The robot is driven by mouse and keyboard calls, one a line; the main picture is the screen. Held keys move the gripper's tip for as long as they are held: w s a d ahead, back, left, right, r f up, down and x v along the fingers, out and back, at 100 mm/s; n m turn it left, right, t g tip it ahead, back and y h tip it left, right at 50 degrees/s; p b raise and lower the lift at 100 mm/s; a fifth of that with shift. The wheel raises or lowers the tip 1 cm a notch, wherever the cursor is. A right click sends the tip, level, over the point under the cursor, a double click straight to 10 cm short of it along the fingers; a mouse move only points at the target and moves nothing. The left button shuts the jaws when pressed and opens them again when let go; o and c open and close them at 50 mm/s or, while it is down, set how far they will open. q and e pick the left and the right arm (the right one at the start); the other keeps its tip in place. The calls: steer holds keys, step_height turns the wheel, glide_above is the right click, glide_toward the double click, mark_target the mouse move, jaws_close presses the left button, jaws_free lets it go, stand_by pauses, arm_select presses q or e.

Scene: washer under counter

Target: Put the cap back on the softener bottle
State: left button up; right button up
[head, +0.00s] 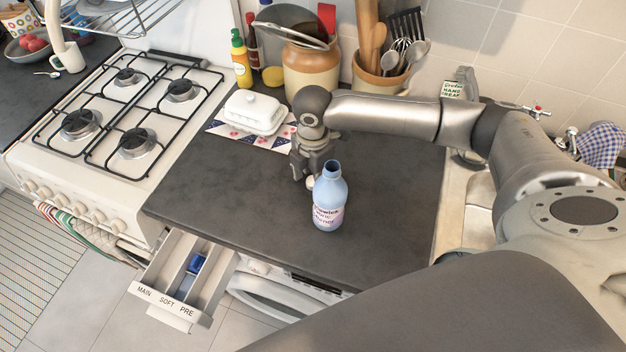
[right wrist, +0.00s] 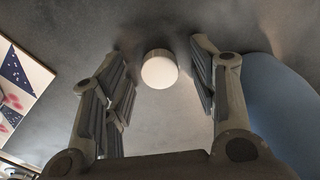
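The softener bottle (head: 329,198) is light blue with a printed label. It stands upright and uncapped on the dark counter, and its blue side shows at the right of the right wrist view (right wrist: 282,110). The white round cap (right wrist: 159,70) lies on the counter, and a small part of it shows beside the bottle in the head view (head: 311,181). My right gripper (head: 308,172) is low over the counter, behind and left of the bottle. Its fingers (right wrist: 158,75) are open on both sides of the cap, apart from it. My left gripper is not in view.
The detergent drawer (head: 205,315) is pulled out below the counter, with a blue insert in it. A white butter dish (head: 254,112) stands on a patterned cloth at left. Crocks (head: 310,72) and utensils stand along the back. The front left counter (head: 230,205) is clear.

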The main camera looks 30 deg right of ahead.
steer(key=c, duration=0.6)
steer(key=shift+c, duration=0.2)
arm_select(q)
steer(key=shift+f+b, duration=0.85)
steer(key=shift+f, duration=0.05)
arm_select(e)
step_height(320, 180, up, 10)
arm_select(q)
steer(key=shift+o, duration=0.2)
